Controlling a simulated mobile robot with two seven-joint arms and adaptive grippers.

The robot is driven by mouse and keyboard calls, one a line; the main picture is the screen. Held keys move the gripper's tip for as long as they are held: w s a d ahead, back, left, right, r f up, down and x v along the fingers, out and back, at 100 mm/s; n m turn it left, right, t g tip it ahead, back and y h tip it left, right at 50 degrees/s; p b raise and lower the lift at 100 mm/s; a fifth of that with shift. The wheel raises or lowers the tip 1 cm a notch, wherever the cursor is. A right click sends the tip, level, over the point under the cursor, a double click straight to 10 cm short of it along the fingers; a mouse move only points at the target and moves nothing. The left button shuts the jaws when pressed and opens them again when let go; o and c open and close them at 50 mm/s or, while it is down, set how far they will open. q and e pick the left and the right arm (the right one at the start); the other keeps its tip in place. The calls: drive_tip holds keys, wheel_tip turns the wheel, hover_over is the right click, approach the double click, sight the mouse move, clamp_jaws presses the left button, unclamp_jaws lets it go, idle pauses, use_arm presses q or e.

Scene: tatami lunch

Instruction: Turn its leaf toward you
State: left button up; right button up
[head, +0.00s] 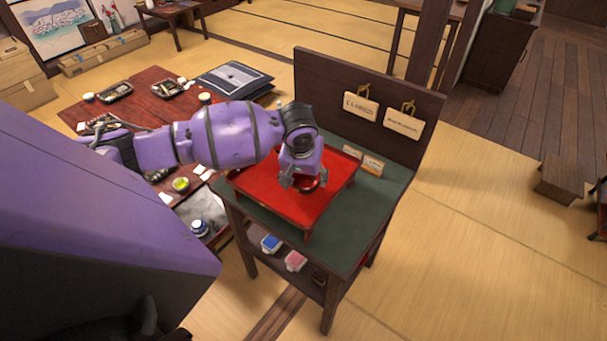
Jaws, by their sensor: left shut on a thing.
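My left gripper (303,184) reaches in from the left and points down over a red tray (265,192). It is shut on a small round red bowl (313,184), which is mostly hidden beneath the gripper. Only a bit of the bowl's rim and side shows. No leaf can be made out on it, so I cannot tell which way one faces. The bowl is at or just above the tray's surface; I cannot tell whether it touches. The tray stands on a green-topped stand (349,235). My right gripper is not in view.
A dark board (375,75) with two hanging wooden plaques rises behind the stand. Small cards (373,166) stand behind the tray. A low red table (150,80) with dishes is on the left. Blue and pink boxes (296,261) sit on the lower shelf. Open tatami lies right.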

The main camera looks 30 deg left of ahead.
use_arm(q)
drive_tip(key=shift+f, duration=0.25)
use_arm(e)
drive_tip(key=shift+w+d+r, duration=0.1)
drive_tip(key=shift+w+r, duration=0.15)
use_arm(q)
drive_tip(key=shift+f, duration=0.25)
drive_tip(key=o, duration=1.2)
drive_tip(key=shift+o, duration=0.2)
drive_tip(key=shift+r, duration=0.1)
drive_tip(key=shift+r, duration=2.4)
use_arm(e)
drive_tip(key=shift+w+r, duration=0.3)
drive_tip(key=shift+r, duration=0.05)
